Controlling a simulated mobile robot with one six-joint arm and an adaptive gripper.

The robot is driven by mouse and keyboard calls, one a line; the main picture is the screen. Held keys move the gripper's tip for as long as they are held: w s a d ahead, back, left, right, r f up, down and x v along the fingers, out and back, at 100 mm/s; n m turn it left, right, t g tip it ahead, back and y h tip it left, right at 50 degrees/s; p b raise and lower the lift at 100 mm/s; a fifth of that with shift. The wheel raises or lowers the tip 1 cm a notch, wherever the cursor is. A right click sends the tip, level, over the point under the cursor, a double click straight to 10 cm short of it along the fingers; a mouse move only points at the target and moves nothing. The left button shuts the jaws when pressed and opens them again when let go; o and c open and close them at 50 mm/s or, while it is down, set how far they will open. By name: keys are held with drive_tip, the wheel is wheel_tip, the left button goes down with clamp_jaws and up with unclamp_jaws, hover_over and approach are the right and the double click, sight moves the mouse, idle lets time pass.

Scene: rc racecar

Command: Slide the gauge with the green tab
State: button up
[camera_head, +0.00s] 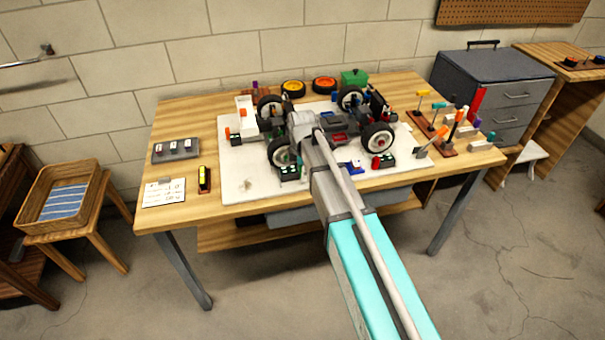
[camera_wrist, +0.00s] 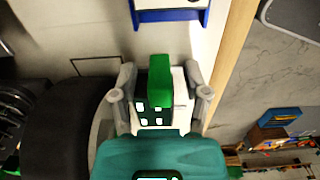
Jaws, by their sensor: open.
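In the wrist view the green tab (camera_wrist: 160,78) stands up from a small gauge (camera_wrist: 180,102) with a white body and a dark face with pale marks. My gripper (camera_wrist: 160,86) is open, with one finger on either side of the tab and gauge. I cannot tell whether either finger touches them. My gripper's teal body covers the near end of the gauge. In the head view the gauge (camera_head: 290,173) sits by the car's front left wheel. There my arm reaches over the table and the fingers are hard to make out.
A black tyre (camera_wrist: 65,130) stands close left of my gripper in the wrist view. A blue stand (camera_wrist: 170,18) lies beyond the tab. A red-tabbed gauge (camera_head: 382,162) sits by the right wheel. The table edge is close to the right in the wrist view.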

clamp_jaws()
idle(0.3)
